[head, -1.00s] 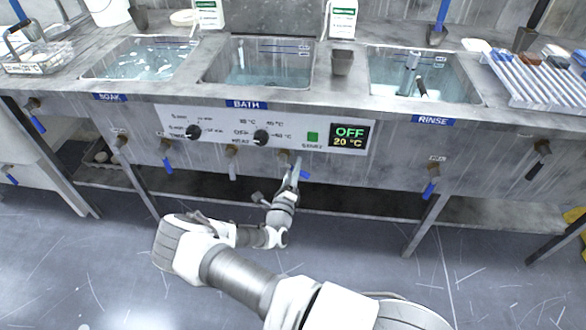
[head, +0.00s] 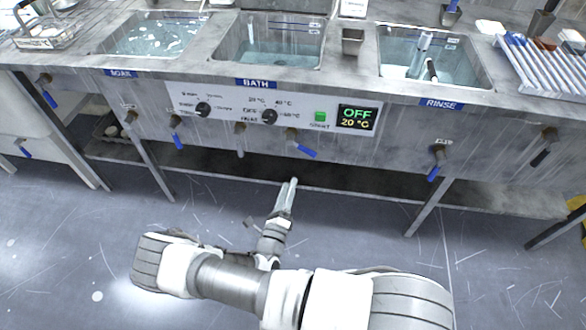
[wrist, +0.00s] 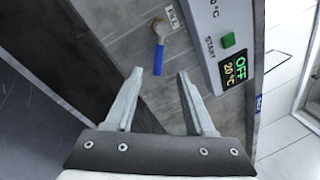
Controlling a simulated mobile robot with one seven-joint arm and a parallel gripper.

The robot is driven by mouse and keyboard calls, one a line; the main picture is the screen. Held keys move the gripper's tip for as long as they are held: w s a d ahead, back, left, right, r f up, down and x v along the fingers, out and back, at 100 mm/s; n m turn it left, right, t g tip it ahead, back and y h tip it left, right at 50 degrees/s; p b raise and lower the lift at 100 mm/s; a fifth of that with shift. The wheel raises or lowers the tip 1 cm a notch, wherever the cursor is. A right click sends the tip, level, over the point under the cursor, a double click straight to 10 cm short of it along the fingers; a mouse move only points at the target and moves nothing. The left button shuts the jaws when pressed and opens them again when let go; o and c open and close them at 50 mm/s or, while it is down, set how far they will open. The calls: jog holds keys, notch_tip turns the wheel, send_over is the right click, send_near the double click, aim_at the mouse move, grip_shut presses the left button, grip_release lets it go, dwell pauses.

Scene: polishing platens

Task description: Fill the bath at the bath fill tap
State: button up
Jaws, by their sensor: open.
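The bath fill tap has a blue lever (head: 306,152) under the right part of the bath panel. The open fingers (wrist: 155,73) point toward the tap in the wrist view. The bath basin (head: 236,45) holds some clear water below its level marks. The bath display (head: 357,119) reads OFF, 20 °C.
The soak basin (head: 110,45) and rinse basin (head: 478,83) flank the bath. Other blue-handled taps hang at left (head: 178,140) and right (head: 434,172). A green START button (head: 320,116) and knobs (head: 269,116) sit above the tap. The floor before the bench is clear.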

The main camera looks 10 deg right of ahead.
jog(key=v, duration=0.2)
jog(key=shift+s+a, duration=0.1)
jog(key=shift+s, duration=0.15)
dwell(7.1)
